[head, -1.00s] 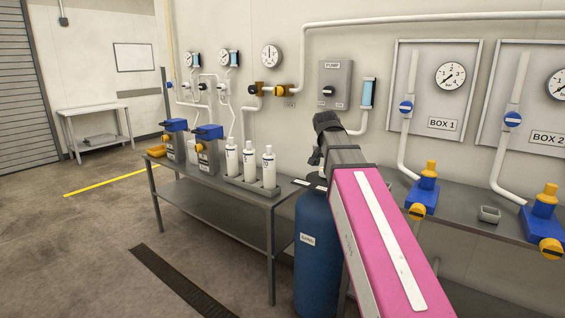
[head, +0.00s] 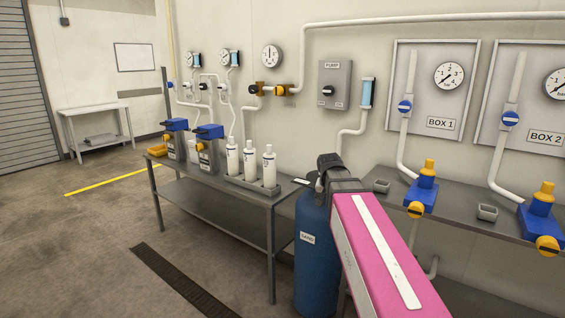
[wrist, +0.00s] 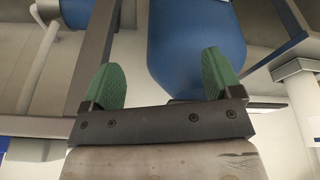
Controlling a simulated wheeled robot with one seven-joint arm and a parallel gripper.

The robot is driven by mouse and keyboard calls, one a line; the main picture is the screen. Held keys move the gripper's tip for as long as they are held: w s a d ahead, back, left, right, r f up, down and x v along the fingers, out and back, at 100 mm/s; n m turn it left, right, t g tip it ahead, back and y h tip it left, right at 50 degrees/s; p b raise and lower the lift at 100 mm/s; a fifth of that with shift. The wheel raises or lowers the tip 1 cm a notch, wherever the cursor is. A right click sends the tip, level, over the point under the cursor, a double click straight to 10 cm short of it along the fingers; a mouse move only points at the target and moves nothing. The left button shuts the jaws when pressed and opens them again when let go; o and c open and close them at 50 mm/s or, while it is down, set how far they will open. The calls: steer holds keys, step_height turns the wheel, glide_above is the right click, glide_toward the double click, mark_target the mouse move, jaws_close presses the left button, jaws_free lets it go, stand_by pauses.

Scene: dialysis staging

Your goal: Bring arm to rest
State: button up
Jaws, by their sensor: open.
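My gripper shows in the wrist view (wrist: 163,88), with its two green finger pads wide apart and nothing between them. Beyond the fingers is the lower part of the blue tank (wrist: 195,45). In the head view my pink arm reaches up from the bottom and its dark wrist end is beside the top of the blue tank (head: 311,240). The arm hides part of the tank's right side and top. The gripper fingers are hidden in the head view.
A grey table (head: 215,190) at left holds white bottles (head: 250,160) and blue-topped units. A right bench (head: 470,222) carries blue and yellow valves (head: 421,190) and small grey trays (head: 487,212). Wall panels and pipes stand behind. The floor at left is open, with a drain grate (head: 180,280).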

steer(key=s+f+n+g, duration=0.1)
steer(key=s+f, duration=0.3)
steer(key=f, duration=0.4)
steer(key=s+f+n+y, duration=0.1)
steer(key=s+f, duration=0.4)
steer(key=f, duration=0.2)
steer(key=s+d+f+n+g, duration=0.1)
steer(key=s+f, duration=0.4)
steer(key=f, duration=0.3)
steer(key=shift+s+f+g, duration=0.2)
steer(key=shift+f+g, duration=0.1)
